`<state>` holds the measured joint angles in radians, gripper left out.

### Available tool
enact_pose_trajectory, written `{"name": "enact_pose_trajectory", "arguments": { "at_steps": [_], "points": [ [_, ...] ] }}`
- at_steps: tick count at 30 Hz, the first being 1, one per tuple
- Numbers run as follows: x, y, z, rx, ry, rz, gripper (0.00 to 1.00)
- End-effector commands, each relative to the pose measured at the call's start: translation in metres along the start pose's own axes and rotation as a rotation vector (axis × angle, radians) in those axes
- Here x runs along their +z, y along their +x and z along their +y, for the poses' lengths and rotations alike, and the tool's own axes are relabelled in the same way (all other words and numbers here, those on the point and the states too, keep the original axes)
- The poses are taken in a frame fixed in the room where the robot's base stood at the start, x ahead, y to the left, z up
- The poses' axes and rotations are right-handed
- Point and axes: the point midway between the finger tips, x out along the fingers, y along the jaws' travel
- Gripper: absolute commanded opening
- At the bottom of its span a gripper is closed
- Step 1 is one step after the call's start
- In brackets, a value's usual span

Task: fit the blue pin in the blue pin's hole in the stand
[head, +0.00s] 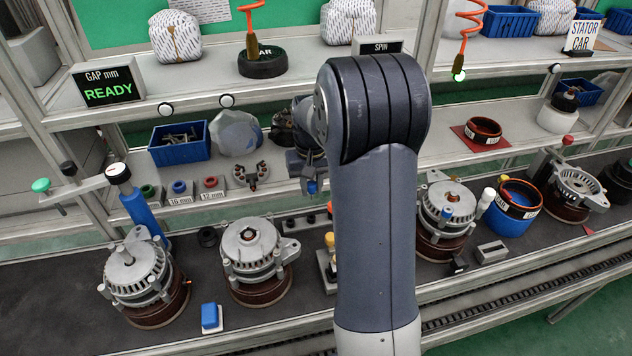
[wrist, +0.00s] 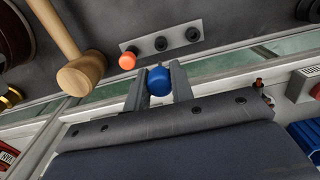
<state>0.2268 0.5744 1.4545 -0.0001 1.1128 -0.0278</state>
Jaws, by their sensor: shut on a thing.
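My gripper (wrist: 159,82) is shut on the blue pin (wrist: 158,81); the round blue head shows between the two fingers in the wrist view. In the head view the blue pin (head: 312,187) hangs below my gripper, above the bench. The stand (wrist: 176,38) is a grey strip just beyond the fingertips in the wrist view. An orange pin (wrist: 127,61) sits at its near end, with two black round spots, apparently holes, beside it. The held pin is apart from the stand. The pin's lower end is hidden, and I cannot tell which hole is the blue one.
A wooden mallet-like tool (wrist: 82,76) lies left of the stand in the wrist view. Alternators (head: 257,255) stand on the dark bench. My arm hides the bench's middle.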

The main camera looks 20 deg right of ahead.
Motion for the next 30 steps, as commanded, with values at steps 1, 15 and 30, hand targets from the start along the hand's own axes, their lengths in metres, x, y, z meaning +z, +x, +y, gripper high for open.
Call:
{"name": "enact_pose_trajectory", "arguments": {
  "at_steps": [1,15,30],
  "points": [
    [-0.001,0.001,0.000,0.000,0.002,0.001,0.01],
    [0.000,0.000,-0.001,0.000,0.001,0.000,0.01],
    [0.000,0.044,-0.001,0.000,0.001,-0.001,0.01]
  ]
}}
